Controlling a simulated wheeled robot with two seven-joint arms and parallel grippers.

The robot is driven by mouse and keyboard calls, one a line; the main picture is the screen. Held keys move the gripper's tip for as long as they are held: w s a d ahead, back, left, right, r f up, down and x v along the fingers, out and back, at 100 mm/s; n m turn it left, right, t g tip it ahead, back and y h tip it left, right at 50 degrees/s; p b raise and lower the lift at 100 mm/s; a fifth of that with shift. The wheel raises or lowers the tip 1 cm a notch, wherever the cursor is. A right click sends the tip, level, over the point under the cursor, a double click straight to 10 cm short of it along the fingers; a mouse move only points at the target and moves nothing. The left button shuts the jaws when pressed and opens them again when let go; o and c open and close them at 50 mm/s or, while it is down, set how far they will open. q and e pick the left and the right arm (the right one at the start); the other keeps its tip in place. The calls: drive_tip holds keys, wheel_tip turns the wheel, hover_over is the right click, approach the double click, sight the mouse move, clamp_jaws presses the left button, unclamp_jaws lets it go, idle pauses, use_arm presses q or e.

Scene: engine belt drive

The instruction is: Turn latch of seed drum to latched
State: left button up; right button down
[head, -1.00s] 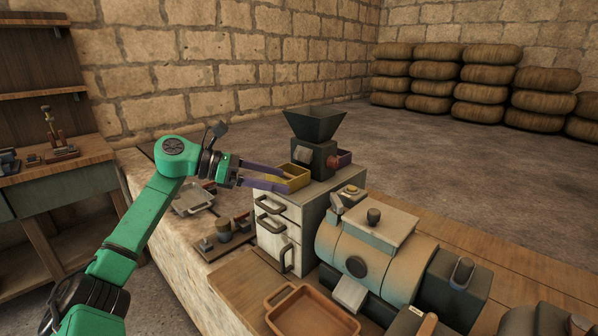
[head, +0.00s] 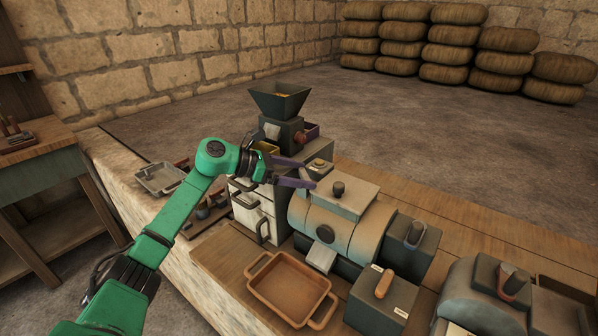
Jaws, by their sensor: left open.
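A rounded tan and teal drum (head: 318,222) stands on the bench in the middle of the head view. Contact is unclear. My right gripper is out of view.
A hopper mill (head: 280,103) stands behind my gripper on a white drawer cabinet (head: 252,208). An orange-brown tray (head: 290,288) lies in front of the drum. Grey boxes with handles (head: 412,247) stand to its right. The floor behind the bench is clear up to the stacked sacks.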

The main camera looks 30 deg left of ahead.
use_arm(q)
drive_tip(key=c, duration=1.1)
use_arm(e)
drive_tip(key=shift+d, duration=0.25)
